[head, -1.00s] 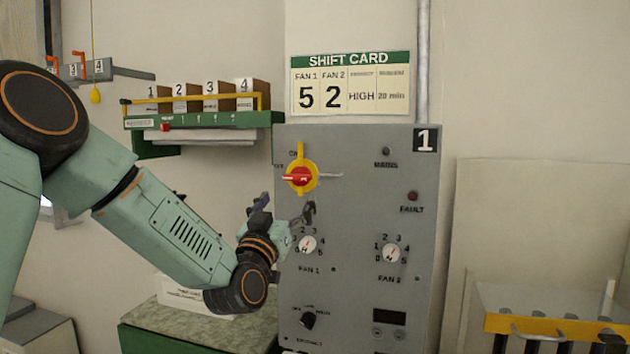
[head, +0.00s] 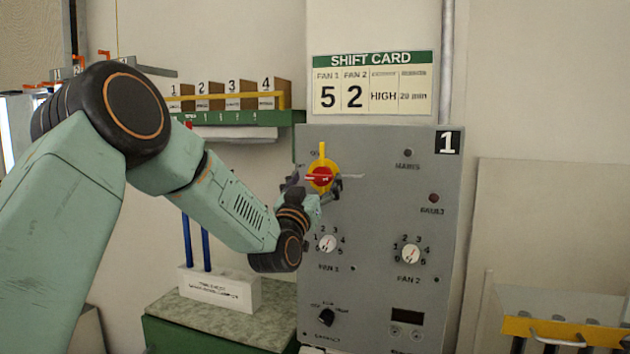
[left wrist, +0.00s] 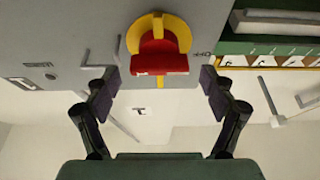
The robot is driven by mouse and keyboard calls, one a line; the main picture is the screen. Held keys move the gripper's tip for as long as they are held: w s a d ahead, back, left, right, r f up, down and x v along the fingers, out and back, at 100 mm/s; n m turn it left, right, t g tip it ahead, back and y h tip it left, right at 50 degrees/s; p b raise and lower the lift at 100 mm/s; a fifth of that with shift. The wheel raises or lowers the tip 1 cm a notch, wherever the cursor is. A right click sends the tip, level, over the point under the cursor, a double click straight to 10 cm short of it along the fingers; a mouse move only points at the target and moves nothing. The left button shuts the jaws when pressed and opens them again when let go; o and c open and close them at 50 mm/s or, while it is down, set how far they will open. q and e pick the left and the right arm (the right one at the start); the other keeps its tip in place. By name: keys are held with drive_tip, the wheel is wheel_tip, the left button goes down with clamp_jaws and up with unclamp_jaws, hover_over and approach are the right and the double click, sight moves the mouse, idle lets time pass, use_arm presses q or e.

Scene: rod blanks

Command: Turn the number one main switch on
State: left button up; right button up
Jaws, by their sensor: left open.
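The main switch on the grey panel marked 1 has a red handle (head: 320,177) on a yellow plate (head: 322,152). The handle lies roughly level, while the plate's yellow tab points up. My left gripper (head: 317,187) is at the switch, its fingers partly hiding the lower plate. In the left wrist view the gripper (left wrist: 160,88) is open, with one finger on each side of the red handle (left wrist: 158,57). Gaps show on both sides, so nothing is gripped. The MAINS lamp (head: 408,153) looks dark. My right gripper is out of view.
Below the switch are the FAN 1 dial (head: 327,243), FAN 2 dial (head: 411,253) and a black selector knob (head: 326,317). A shift card (head: 370,85) hangs above. A green shelf (head: 285,117) is left of the panel, above a white block (head: 220,290) with blue rods.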

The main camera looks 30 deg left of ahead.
use_arm(q)
drive_tip(key=shift+d, duration=0.1)
drive_tip(key=shift+c, duration=0.8)
drive_tip(key=shift+w+f, duration=0.1)
drive_tip(key=shift+w, duration=0.1)
drive_tip(key=c, duration=0.3)
drive_tip(key=shift+s, duration=0.15)
drive_tip(key=c, duration=1.2)
